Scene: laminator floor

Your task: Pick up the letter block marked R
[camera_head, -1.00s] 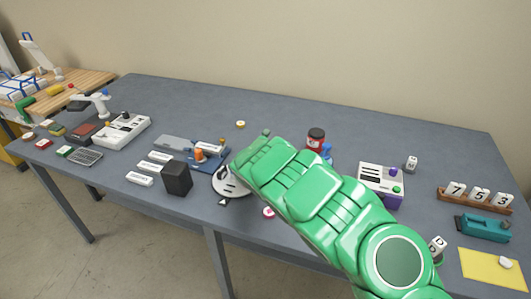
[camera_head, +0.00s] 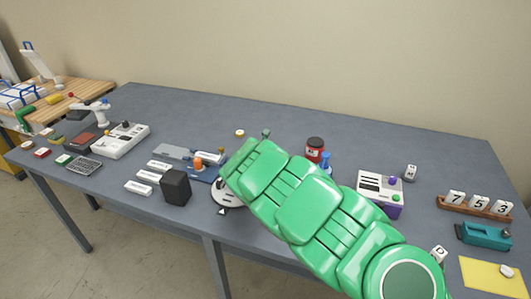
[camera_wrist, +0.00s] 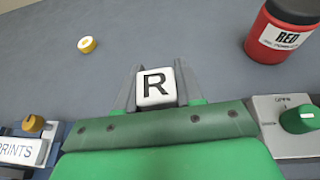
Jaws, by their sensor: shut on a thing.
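The white letter block marked R (camera_wrist: 155,87) sits between the two grey fingers of my gripper (camera_wrist: 157,76) in the wrist view. The fingers press on its left and right sides, and its R face points toward the camera. My gripper is shut on it. In the head view my green arm reaches over the table and hides the gripper and the block. I cannot tell whether the block is clear of the table.
A red jar (camera_wrist: 279,30) stands at upper right in the wrist view, also in the head view (camera_head: 315,149). A yellow-and-white disc (camera_wrist: 87,45) lies at upper left. A purple-and-white device (camera_head: 380,191) and a number rack (camera_head: 475,208) stand right on the grey table (camera_head: 410,135).

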